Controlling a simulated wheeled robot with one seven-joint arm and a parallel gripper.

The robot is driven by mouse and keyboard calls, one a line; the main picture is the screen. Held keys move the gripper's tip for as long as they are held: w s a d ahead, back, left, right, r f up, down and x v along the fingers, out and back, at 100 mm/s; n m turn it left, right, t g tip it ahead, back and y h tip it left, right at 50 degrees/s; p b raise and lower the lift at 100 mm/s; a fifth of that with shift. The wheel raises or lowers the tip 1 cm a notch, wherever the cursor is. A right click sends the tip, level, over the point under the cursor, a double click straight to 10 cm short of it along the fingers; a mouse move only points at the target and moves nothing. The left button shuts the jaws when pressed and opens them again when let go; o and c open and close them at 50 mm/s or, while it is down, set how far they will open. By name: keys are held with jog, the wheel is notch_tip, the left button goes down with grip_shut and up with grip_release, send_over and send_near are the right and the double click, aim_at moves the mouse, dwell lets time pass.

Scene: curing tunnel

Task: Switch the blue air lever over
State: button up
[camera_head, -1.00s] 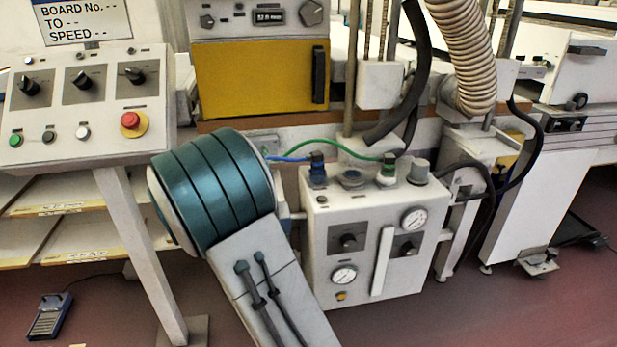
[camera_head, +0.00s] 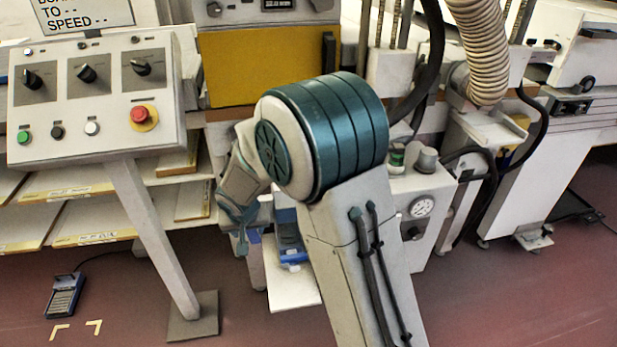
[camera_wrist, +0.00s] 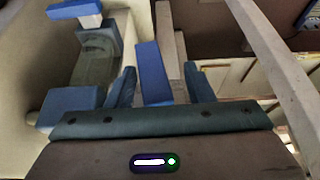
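The blue air lever (camera_wrist: 152,72) stands up between the two dark fingers of my gripper (camera_wrist: 159,72) in the wrist view. The fingers are apart, with a visible gap on the lever's right side; the left finger is very close to it, and I cannot tell whether they touch. In the head view my gripper (camera_head: 241,232) points down at the left side of the white control box (camera_head: 440,200). A small blue part beside it may be the lever. My arm hides most of the box front.
A blue-and-clear unit (camera_wrist: 97,55) stands left of the lever in the wrist view. The console (camera_head: 95,110) with its red button and slanted leg (camera_head: 155,240) is left of my gripper. Shelves with boards (camera_head: 90,205) lie behind. A blue foot pedal (camera_head: 65,295) is on the floor.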

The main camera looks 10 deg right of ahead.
jog(key=p+v, duration=0.2)
jog(key=v, duration=1)
jog(key=s+d+r+g+p, duration=0.1)
jog(key=s+d+r+p, duration=0.6)
jog(key=s+d+r, duration=0.2)
notch_tip(320, 180, up, 3)
jog(key=shift+d+r+h+p, duration=0.2)
jog(key=shift+d+h+p, duration=0.15)
jog(key=shift+d, duration=0.8)
jog(key=shift+s, duration=0.1)
